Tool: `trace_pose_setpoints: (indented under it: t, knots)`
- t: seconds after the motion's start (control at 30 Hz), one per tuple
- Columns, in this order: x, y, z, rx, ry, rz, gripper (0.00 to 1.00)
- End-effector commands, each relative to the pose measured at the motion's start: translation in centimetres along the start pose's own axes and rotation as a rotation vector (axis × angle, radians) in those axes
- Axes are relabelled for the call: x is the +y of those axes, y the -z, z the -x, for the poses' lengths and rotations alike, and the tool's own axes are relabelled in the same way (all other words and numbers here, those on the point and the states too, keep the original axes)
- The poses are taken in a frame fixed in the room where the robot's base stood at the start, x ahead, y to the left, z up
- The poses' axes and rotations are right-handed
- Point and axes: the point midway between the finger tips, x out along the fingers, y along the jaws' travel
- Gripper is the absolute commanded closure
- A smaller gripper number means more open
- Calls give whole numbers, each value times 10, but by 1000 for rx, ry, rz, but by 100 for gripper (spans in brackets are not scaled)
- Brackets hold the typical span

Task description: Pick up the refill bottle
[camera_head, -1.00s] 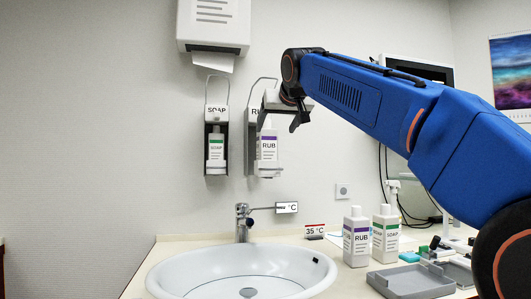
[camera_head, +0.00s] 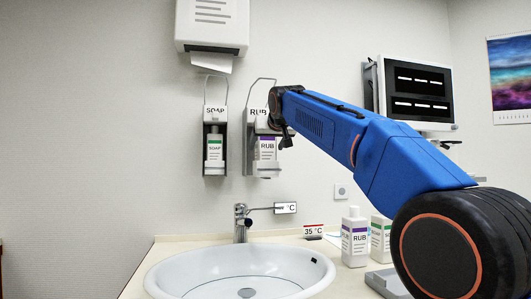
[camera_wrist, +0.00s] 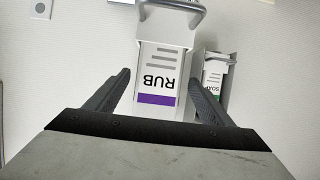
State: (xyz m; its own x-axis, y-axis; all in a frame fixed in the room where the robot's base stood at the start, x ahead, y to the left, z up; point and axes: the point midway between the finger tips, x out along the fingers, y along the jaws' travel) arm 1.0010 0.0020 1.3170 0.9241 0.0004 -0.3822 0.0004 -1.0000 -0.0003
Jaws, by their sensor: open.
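A white RUB bottle (camera_head: 267,150) with a purple band sits in the right wall dispenser. In the wrist view this RUB bottle (camera_wrist: 155,99) appears upside down between my two dark fingers. My gripper (camera_wrist: 160,76) is open, one finger on each side of the bottle; I cannot tell whether they touch it. In the head view my gripper (camera_head: 284,140) is in front of the dispenser. Another white RUB bottle (camera_head: 355,238) stands upright on the counter. A SOAP bottle (camera_head: 380,238) with a green band stands beside it, partly hidden by my arm.
The left dispenser holds a SOAP bottle (camera_head: 215,148), which also shows beside my right finger in the wrist view (camera_wrist: 213,80). A sink (camera_head: 170,272) with a tap (camera_head: 241,222) lies below. A monitor (camera_head: 415,90) stands at the right. A grey tray (camera_head: 378,278) is mostly hidden.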

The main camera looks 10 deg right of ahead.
Motion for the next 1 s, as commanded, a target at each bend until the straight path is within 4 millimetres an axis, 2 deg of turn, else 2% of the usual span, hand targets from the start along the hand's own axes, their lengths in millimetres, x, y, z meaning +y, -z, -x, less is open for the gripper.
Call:
trace_pose_setpoints:
  t: [0.2, 0.3, 0.53, 0.57, 0.73, 0.77, 1.0]
  knots:
    - [2, -3, -31, -1, -1, -1, 25]
    - [3, -3, -40, 0, -1, -1, 25]
    - [3, -3, -43, 1, -1, -1, 25]
    - [3, -3, -43, 0, -1, -1, 27]
    - [2, -3, -42, 1, -1, -1, 68]
    - [2, -3, -42, 1, -1, -1, 71]
    - [2, -2, -42, 1, -1, -1, 71]
